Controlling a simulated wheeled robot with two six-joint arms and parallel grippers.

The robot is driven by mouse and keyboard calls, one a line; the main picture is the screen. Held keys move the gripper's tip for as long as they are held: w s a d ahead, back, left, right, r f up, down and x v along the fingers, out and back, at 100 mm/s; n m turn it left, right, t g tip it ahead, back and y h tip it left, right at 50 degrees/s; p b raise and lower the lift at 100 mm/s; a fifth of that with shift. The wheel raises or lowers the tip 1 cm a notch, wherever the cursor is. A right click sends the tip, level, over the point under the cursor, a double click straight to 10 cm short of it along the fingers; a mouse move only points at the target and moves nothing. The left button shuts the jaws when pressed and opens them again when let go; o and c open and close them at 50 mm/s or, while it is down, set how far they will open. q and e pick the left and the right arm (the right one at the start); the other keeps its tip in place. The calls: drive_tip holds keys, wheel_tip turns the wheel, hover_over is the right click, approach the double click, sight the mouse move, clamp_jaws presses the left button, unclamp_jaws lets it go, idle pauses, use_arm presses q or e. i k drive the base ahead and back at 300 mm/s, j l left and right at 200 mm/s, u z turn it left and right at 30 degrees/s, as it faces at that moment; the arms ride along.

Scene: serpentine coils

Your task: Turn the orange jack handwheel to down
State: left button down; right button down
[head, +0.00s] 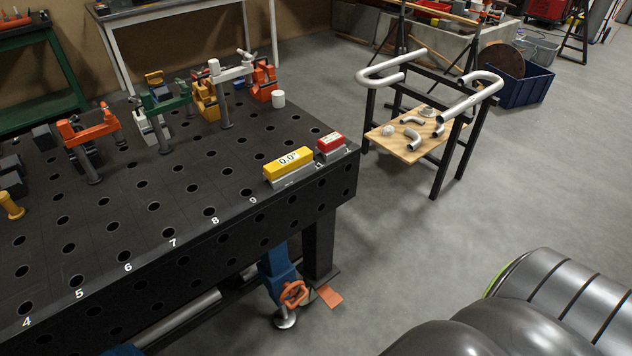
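The orange handwheel (293,294) is on a blue jack (277,268) below the front edge of the black welding table, near the table's right leg. The jack stands upright, with a round silver foot (285,320) at its bottom. From this view I cannot tell whether the foot touches the floor. A flat orange plate (330,297) lies on the floor just right of the jack. Neither of my grippers is in view.
The black perforated table (190,170) fills the left, with several clamps on it. A yellow level reading 0.0° (288,164) and a red block (329,143) sit near its right corner. A stand with bent pipes (480,92) is behind right. Grey floor (400,240) is free right of the table.

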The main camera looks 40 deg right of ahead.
sight(290, 288)
drive_tip(key=z, duration=0.85)
